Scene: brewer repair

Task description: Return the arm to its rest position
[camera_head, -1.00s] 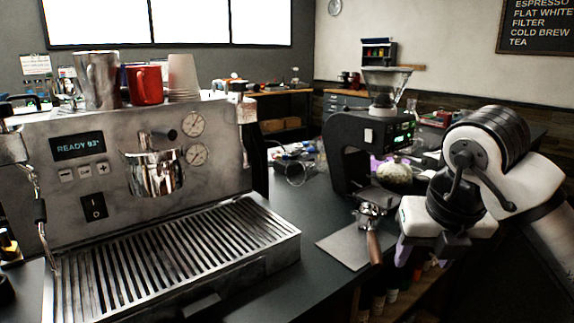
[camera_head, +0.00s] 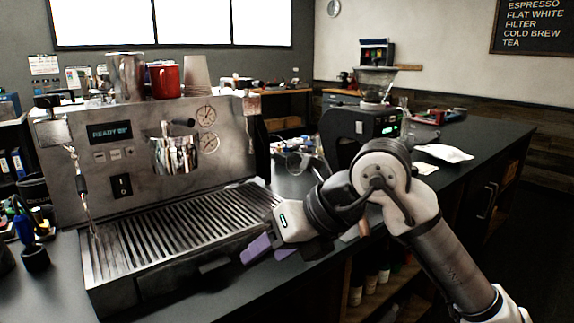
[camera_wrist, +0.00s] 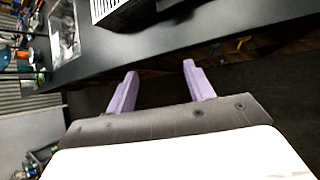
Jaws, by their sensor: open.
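My gripper (camera_head: 268,248) is in front of the right end of the espresso machine's drip tray (camera_head: 170,232), near the counter's front edge. In the wrist view its two purple fingers (camera_wrist: 155,88) are spread apart with nothing between them, over the dark floor beside the counter edge. My arm reaches in from the lower right of the head view. The wooden handle of a portafilter (camera_head: 364,229) shows just behind my wrist; its metal head is hidden by my arm.
The espresso machine (camera_head: 85,190) stands on the left, with a red mug (camera_head: 164,81) and other cups on top. A black grinder (camera_head: 340,135) stands behind my arm. The dark counter (camera_head: 470,150) runs to the right. Shelves with bottles (camera_head: 370,285) lie below it.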

